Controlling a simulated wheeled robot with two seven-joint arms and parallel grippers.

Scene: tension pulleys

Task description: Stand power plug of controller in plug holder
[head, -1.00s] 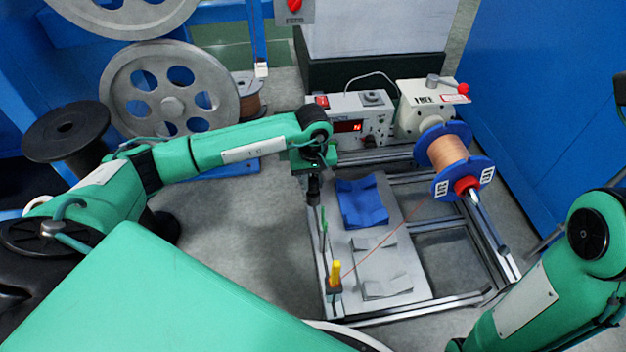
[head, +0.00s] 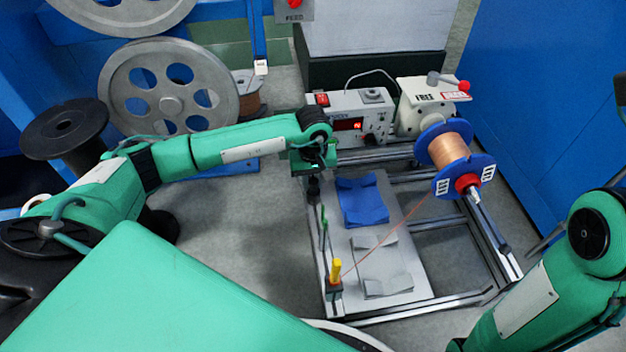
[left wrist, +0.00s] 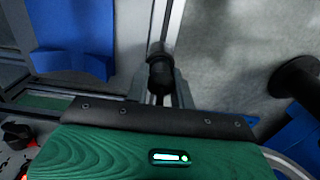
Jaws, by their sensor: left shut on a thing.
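The controller (head: 349,126) is a grey box with a lit red display, at the back of the metal frame. A grey socket-like piece (head: 372,95), perhaps the plug holder, sits on its top. My left gripper (head: 313,186) points down in front of the controller's left side. It is shut on a black stepped cylinder, apparently the power plug (head: 313,190). In the left wrist view the black plug (left wrist: 160,72) stands between the grey fingers. Its lower end and any contact below are unclear. My right gripper is out of view; only its arm shows at lower right.
A blue-flanged copper wire spool (head: 449,152) stands right of the controller. A blue block (head: 362,202) lies on the grey plate. Guide rods and a yellow-topped post (head: 335,270) stand along the plate's left edge. Large reels (head: 168,90) stand at the left.

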